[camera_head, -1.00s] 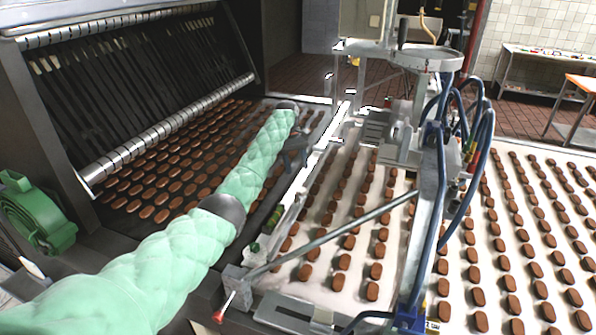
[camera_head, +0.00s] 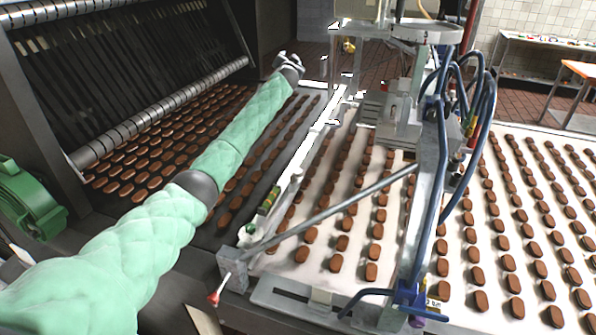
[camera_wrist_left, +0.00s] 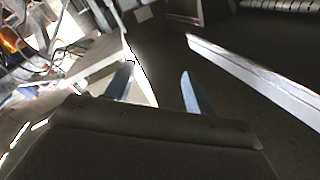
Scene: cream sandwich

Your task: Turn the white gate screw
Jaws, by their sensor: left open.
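My left arm reaches from the lower left over the dark conveyor of brown biscuits. My left gripper (camera_head: 289,60) is small at the far end of that conveyor, just left of a pale upright frame (camera_head: 336,80). In the left wrist view my left gripper (camera_wrist_left: 155,85) has its two fingers apart, with nothing seen between them. A pale edge passes behind the left finger, and a long light bar (camera_wrist_left: 250,78) runs on the right. I cannot single out the white gate screw with certainty in either view. My right gripper does not show.
A slatted dark machine (camera_head: 120,70) stands left of my arm. A white biscuit belt (camera_head: 345,225) lies to the right, crossed by a metal rod (camera_head: 325,218). Blue hoses (camera_head: 490,100) and a metal stand rise beyond. A green motor (camera_head: 28,200) is at the left edge.

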